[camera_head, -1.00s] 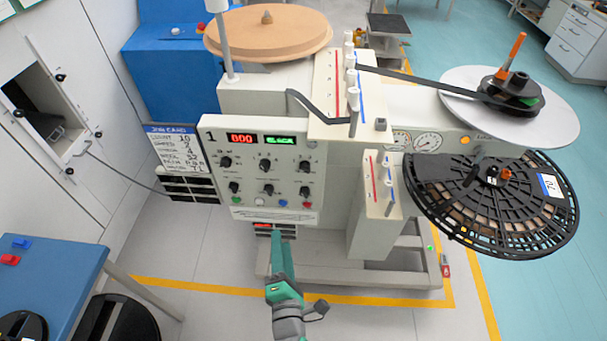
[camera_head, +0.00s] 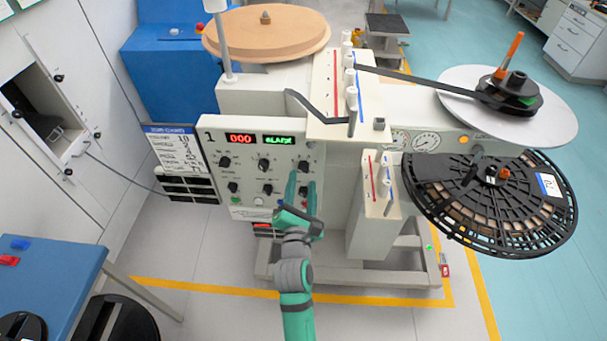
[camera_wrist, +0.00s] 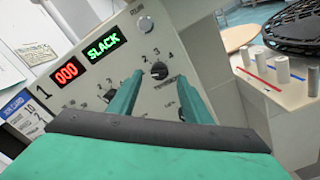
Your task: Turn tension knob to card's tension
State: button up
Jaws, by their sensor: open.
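The tension knob (camera_wrist: 159,71) is a small black dial on the pale panel, with numbers such as 2, 3 and 4 around it. It is the upper right knob (camera_head: 304,165) in the head view. My gripper (camera_wrist: 155,80) is open, with one green finger to each side of the knob; I cannot tell whether they touch it. In the head view my gripper (camera_head: 302,178) reaches up to the panel. The knob's exact setting is unclear. The job card (camera_head: 177,150) hangs left of the panel, its lines too small to read surely.
A red display (camera_wrist: 66,73) reads 000 and a green display (camera_wrist: 103,48) reads SLACK. Other knobs (camera_head: 264,165) sit close by on the panel. A guide block with posts (camera_head: 378,190) and a large black reel (camera_head: 490,205) stand to the right.

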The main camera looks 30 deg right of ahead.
aim_at(303, 172)
jog(key=shift+x, duration=2.1)
jog(key=c, duration=1)
